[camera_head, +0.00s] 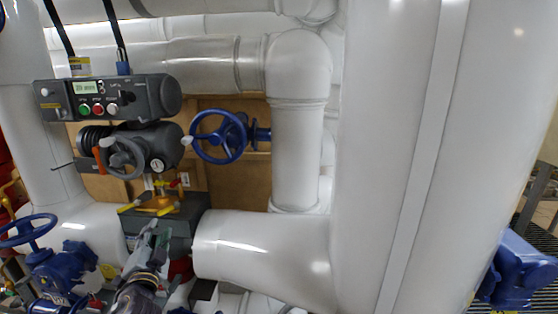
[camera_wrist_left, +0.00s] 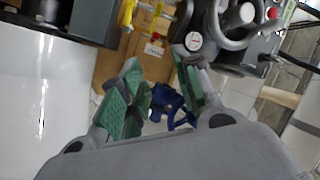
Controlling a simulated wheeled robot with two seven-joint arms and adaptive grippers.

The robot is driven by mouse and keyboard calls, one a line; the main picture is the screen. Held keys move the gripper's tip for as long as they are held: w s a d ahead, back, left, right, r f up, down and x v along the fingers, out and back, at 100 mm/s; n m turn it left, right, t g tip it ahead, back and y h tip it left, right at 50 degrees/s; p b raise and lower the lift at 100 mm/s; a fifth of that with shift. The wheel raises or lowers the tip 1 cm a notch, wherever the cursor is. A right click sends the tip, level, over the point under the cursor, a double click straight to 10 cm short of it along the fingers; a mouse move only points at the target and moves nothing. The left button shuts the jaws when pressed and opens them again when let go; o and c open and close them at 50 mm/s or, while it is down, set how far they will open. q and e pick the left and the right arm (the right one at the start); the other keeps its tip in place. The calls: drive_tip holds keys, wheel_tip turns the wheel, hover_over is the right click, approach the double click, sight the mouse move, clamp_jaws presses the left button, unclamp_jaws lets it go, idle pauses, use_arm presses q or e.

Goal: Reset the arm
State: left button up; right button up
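My left gripper (camera_head: 152,237) is low in the head view, at the left of the centre, in front of the grey valve body. In the left wrist view its two green-padded fingers (camera_wrist_left: 160,95) stand apart with nothing between them, so it is open and empty. Beyond the fingers a blue handwheel (camera_wrist_left: 172,105) and a wooden board (camera_wrist_left: 125,65) show. My right gripper is not in view in either frame.
A grey actuator (camera_head: 105,97) with a display and coloured buttons hangs above a grey handwheel (camera_head: 122,157). A blue handwheel (camera_head: 220,137) is behind, another (camera_head: 27,231) at left. Large white pipes (camera_head: 390,150) fill the right. Yellow handles (camera_head: 140,203) are close above my gripper.

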use_arm(q)
drive_tip(key=s+d+f+n+g+h, duration=0.1)
drive_tip(key=s+d+f+n+g, duration=0.2)
drive_tip(key=s+f+g, duration=0.65)
drive_tip(key=s+d+f+n+g+h, duration=0.25)
drive_tip(key=s+f, duration=0.45)
drive_tip(key=f, duration=0.7)
drive_tip(key=s+d+f+g+h, duration=0.25)
drive_tip(key=s+d+f, duration=0.3)
drive_tip(key=s, duration=0.45)
wheel_tip(320, 180, down, 32)
drive_tip(key=s+g, duration=0.2)
drive_tip(key=s+a+f, duration=0.2)
drive_tip(key=s+f, duration=0.8)
drive_tip(key=s, duration=0.1)
drive_tip(key=s+a+f, duration=0.1)
drive_tip(key=s+f, duration=0.9)
drive_tip(key=s, duration=0.1)
drive_tip(key=shift+s+a+m+g+y, duration=0.25)
drive_tip(key=shift+a+m+g+y, duration=0.1)
drive_tip(key=shift+a+y, duration=0.05)
